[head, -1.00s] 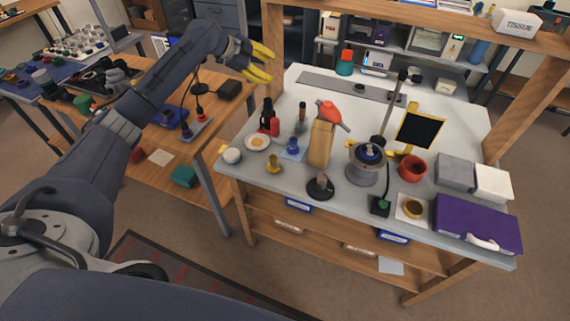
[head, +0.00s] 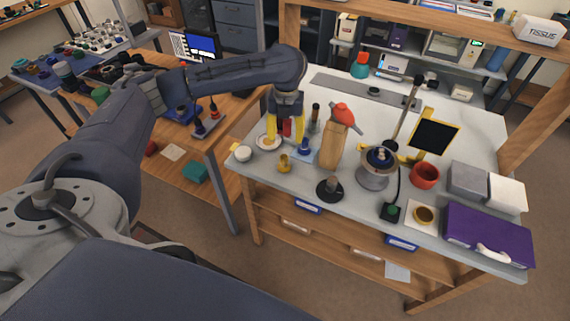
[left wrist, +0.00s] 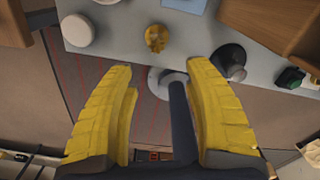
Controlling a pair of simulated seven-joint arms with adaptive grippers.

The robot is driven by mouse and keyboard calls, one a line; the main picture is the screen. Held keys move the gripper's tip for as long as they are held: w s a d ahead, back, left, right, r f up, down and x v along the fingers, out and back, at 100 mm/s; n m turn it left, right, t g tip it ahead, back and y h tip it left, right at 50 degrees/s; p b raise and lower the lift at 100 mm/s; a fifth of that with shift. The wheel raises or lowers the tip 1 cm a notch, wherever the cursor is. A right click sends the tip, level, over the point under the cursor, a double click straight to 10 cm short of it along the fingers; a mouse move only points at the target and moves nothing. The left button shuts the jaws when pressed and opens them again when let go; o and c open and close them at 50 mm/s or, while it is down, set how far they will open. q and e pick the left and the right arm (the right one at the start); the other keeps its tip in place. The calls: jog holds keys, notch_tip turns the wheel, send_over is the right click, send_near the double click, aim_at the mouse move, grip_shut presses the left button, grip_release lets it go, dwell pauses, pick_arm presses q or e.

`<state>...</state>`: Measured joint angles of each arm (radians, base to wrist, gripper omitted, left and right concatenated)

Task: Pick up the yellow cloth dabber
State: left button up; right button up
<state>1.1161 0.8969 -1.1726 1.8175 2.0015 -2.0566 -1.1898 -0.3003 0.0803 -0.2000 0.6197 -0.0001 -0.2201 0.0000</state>
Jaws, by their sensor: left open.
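The yellow cloth dabber (head: 283,162) stands on the front left part of the grey table (head: 300,190), with a rounded base and a small knob on top. In the left wrist view the dabber (left wrist: 156,38) shows near the top middle, ahead of the fingertips and apart from them. My left gripper (head: 285,134) points down over the table, behind the dabber, with its yellow fingers apart and nothing between them. Its open fingers (left wrist: 160,78) also show in the left wrist view. The fingers partly hide a white dish and the red bottle. My right gripper is not in view.
A white round jar (head: 243,153) stands left of the dabber near the table's edge. A blue piece (head: 304,150), a wooden block with a red-orange top (head: 333,145) and a black stand (head: 329,189) are to the right.

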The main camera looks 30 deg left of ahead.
aim_at(284, 157)
pick_arm(q)
notch_tip(284, 157, down, 8)
jog(key=shift+f, duration=0.2)
jog(key=shift+a+f, duration=0.2)
jog(key=shift+f, duration=1.15)
jog(key=shift+a+f, duration=0.15)
jog(key=shift+f, duration=1.15)
jog(key=shift+o, duration=0.2)
grip_shut()
